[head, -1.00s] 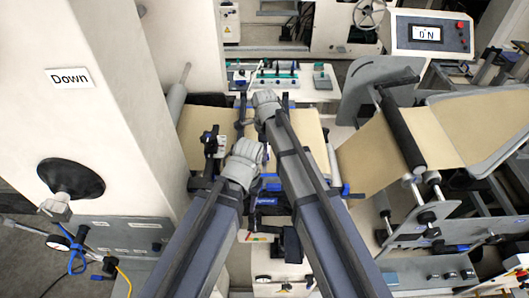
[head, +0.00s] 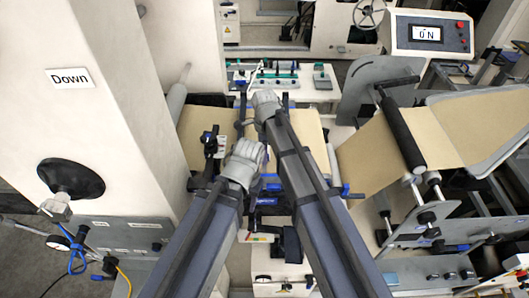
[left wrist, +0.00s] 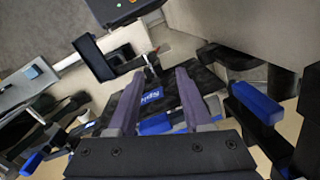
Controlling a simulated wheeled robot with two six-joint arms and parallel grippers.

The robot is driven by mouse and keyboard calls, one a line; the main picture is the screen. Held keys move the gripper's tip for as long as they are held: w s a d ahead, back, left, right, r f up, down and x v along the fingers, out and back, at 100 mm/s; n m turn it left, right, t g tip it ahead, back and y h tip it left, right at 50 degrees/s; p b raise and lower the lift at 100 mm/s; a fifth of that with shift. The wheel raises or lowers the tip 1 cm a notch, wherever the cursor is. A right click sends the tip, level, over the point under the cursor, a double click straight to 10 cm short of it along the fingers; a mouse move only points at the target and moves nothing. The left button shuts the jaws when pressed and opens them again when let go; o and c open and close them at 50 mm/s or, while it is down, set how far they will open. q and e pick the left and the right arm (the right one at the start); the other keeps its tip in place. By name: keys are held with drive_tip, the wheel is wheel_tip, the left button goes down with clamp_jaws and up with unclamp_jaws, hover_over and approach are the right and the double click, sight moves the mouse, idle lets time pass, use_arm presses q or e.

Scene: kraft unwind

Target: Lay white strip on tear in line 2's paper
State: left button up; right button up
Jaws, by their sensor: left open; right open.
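Line 2's paper appears to be the tan kraft web (head: 308,130) under my arms; I cannot read a line number. I cannot make out the tear or the white strip; my arms cover much of this web. My left gripper (head: 245,163) is over the middle of the web in the head view, its fingers largely hidden by its wrist. In the left wrist view its two purple fingers (left wrist: 160,73) are apart, above a black part with a blue label (left wrist: 152,97). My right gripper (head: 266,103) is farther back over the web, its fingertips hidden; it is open.
A black clamp-like part (head: 210,143) stands at the web's left. A second kraft web (head: 370,155) runs over a dark roller (head: 403,132) at the right. A white bench (head: 290,88) with small tools is behind. A tall white cabinet (head: 105,140) bounds the left.

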wheel_tip(320, 180, up, 8)
drive_tip(key=p, duration=0.7)
drive_tip(key=shift+f, duration=0.15)
drive_tip(key=shift+f, duration=0.1)
